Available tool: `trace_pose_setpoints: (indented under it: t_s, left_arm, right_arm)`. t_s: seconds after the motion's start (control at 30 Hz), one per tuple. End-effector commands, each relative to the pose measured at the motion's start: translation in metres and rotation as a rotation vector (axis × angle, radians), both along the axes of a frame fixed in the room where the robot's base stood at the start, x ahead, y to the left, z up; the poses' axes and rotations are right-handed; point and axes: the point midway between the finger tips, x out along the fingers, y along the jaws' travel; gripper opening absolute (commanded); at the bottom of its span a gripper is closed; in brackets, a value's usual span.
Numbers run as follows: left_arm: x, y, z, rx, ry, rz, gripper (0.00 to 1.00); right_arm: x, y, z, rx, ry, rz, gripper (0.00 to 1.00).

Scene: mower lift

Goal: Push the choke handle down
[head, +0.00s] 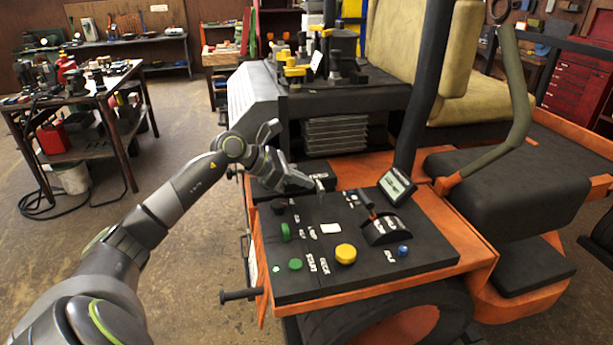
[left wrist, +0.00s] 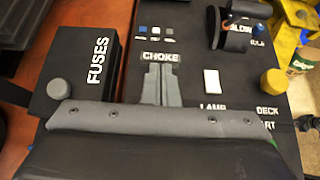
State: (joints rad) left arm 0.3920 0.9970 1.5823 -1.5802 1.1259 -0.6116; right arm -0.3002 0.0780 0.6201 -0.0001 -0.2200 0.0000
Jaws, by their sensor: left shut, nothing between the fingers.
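The choke label (left wrist: 160,57) shows on the black control panel (head: 400,262) in the left wrist view. My left gripper (left wrist: 161,82) is shut and empty, its two grey fingers together just below that label. In the head view the left gripper (head: 312,184) reaches over the panel's back left part, beside the fuse box. I cannot clearly make out the choke handle; the fingers and wrist hide much of that spot. My right gripper is not in view.
The fuse box (left wrist: 84,62) stands close left of the fingers. A white lamp switch (left wrist: 211,82), a yellow knob (head: 346,254), a green knob (head: 295,264) and a lever (head: 368,203) are on the panel. The seat (head: 505,185) is to the right.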

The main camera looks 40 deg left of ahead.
Motion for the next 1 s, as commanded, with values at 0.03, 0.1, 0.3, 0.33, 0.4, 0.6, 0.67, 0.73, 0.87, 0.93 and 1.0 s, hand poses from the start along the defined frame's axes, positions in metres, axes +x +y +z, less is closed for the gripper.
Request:
trace_pose_setpoints:
  t_s: [0.03, 0.1, 0.3, 0.33, 0.4, 0.6, 0.67, 0.73, 0.87, 0.93, 1.0]
  left_arm:
    - [0.002, -0.003, 0.0, -0.004, 0.001, 0.0, 0.0]
    - [0.005, -0.004, -0.003, -0.002, 0.001, 0.0, 0.0]
    - [0.007, -0.007, -0.007, 0.001, 0.0, -0.001, 0.0]
    - [0.007, -0.007, -0.007, 0.001, 0.0, -0.001, 0.0]
    - [0.007, -0.006, -0.007, 0.001, 0.0, -0.001, 0.0]
    - [0.007, -0.006, -0.007, 0.001, 0.0, -0.001, 0.0]
    - [0.007, -0.006, -0.009, 0.001, 0.001, 0.0, 0.0]
    - [0.007, -0.006, -0.013, 0.0, 0.001, -0.001, 0.0]
    - [0.007, -0.007, -0.023, 0.0, 0.001, -0.001, 0.0]
    - [0.007, -0.007, -0.029, 0.0, 0.001, -0.001, 0.0]
    - [0.007, -0.007, -0.034, 0.001, 0.001, -0.001, 0.0]
  right_arm:
    - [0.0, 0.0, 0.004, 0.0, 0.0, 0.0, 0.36]
    - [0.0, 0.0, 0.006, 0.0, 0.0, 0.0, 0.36]
    - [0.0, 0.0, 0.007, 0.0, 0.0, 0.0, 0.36]
    - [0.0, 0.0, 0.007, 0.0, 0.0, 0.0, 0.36]
    - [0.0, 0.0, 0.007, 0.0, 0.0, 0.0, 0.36]
    - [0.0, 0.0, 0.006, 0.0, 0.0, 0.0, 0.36]
    - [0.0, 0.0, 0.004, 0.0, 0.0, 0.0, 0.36]
    - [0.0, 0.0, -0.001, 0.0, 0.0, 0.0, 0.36]
    - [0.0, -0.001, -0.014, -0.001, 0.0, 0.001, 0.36]
    - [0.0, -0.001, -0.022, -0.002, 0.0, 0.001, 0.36]
    - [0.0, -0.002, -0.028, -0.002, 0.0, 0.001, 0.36]
